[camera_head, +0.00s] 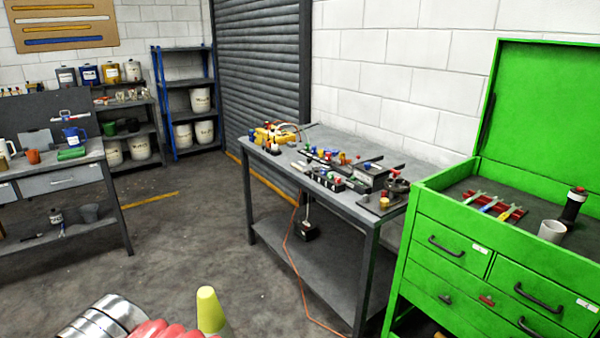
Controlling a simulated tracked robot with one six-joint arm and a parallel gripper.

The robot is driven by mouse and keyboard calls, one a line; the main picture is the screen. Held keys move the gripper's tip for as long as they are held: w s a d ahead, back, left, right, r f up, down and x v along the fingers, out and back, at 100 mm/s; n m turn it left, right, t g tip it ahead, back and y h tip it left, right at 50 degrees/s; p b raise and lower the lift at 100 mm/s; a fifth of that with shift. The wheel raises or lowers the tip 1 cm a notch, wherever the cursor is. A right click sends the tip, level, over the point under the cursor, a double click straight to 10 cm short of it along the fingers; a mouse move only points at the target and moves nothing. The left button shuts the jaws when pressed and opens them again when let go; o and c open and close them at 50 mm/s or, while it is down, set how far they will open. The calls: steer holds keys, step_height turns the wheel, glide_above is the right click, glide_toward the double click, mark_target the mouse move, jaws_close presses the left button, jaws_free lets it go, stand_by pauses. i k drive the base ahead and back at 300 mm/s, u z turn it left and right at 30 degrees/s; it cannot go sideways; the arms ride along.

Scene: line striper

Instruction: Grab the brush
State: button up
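I cannot pick out the brush with certainty. A small thin blue and white item (62,229) lies on the lower shelf of the left workbench (60,180), but it is too small to identify. A dark elongated item (33,237) lies near it, also unclear. The grey middle table (335,195) holds many small coloured parts and tools, and none of them is clearly a brush. My gripper is not in view.
A green tool cabinet (480,260) with an open lid stands at the right, a white cup (552,231) on top. A yellow cone tip (210,312) and silver banded cylinders (105,318) are at the bottom. An orange cable (291,262) hangs to the floor. Floor between the benches is clear.

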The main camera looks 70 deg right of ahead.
mark_target(306, 171)
steer(key=i, duration=3.25)
steer(key=z, duration=2.25)
